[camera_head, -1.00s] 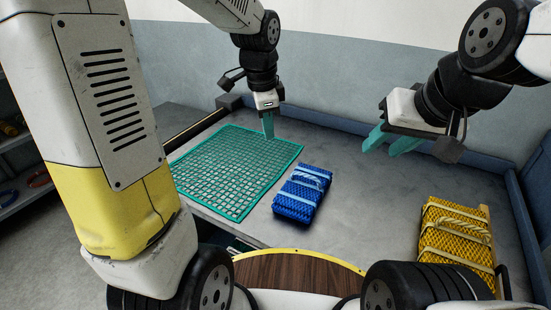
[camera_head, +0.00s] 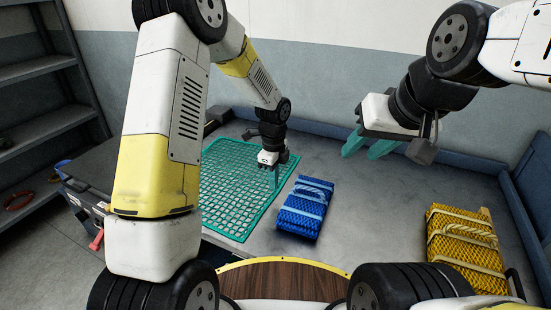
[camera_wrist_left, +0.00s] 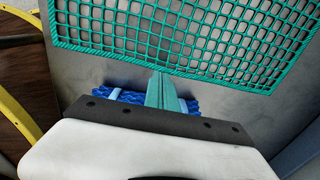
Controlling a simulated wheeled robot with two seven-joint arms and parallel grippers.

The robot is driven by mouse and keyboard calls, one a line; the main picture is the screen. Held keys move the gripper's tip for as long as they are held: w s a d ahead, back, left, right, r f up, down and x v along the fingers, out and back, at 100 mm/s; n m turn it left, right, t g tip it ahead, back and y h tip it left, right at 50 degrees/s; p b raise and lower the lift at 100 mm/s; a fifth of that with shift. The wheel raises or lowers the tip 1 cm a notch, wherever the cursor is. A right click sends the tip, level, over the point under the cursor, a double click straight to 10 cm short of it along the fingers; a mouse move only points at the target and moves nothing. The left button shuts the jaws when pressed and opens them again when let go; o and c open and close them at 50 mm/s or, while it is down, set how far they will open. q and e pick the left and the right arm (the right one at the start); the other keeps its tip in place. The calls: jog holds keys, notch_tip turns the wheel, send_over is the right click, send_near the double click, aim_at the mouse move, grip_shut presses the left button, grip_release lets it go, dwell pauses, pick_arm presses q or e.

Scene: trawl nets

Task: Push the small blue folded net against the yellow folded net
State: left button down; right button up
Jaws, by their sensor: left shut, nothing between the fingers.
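The small blue folded net (camera_head: 304,212) lies on the grey table, bound with light blue straps. The yellow folded net (camera_head: 462,244) lies well to its right, with clear table between them. My left gripper (camera_head: 276,184) is shut and empty, pointing down just left of the blue net, by the teal net's right edge. Whether it touches the blue net I cannot tell. In the left wrist view the shut fingers (camera_wrist_left: 163,88) partly hide the blue net (camera_wrist_left: 118,96). My right gripper (camera_head: 368,147) hangs open and empty above the table's back right.
A flat teal net (camera_head: 235,192) lies spread left of the blue net. A raised blue edge (camera_head: 455,164) runs along the table's back. A round wooden surface (camera_head: 285,278) with a yellow rim is in front. Grey shelves stand at the left.

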pick_arm(q)
jog(key=f, duration=0.3)
jog(key=shift+s+d+f, duration=0.1)
jog(key=shift+d, duration=0.15)
jog(key=d, duration=0.1)
jog(key=s+d, duration=0.1)
jog(key=shift+s+d, duration=0.1)
jog(key=shift+d, duration=0.3)
jog(key=shift+s+d, duration=0.1)
jog(key=shift+d, duration=0.1)
jog(key=s+d, duration=0.4)
jog(key=d, duration=0.5)
jog(key=s+d, duration=0.3)
jog(key=d, duration=0.6)
jog(key=s+d, duration=0.4)
jog(key=d, duration=0.6)
jog(key=shift+s, duration=0.3)
